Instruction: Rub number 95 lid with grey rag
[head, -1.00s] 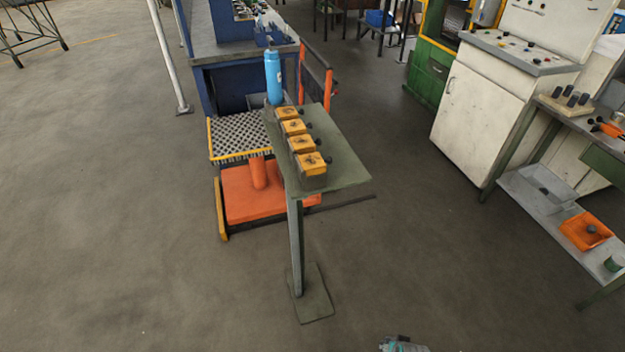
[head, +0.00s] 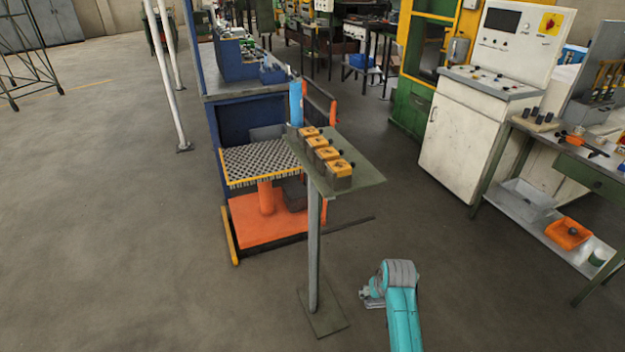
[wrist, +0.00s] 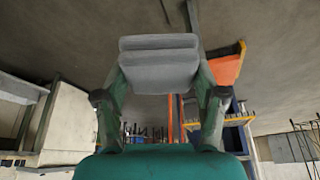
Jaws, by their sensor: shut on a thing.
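My gripper (wrist: 160,75) is shut on the grey rag (wrist: 158,62), a folded grey piece held between its two fingers in the wrist view. In the head view my teal arm rises at the lower right of the small green stand (head: 362,180), apart from it; the rag cannot be made out clearly there. On the stand is a row of several grey boxes with yellow lids (head: 340,168), each with a black knob at its right side. The lids' numbers are too small to read, so I cannot tell which is 95.
A blue bottle (head: 296,103) stands at the row's far end. Behind the stand are an orange-based cart (head: 262,222) with a perforated top and a blue bench (head: 232,110). A white control cabinet (head: 466,135) and a green workbench (head: 600,175) stand right. Floor in front and left is clear.

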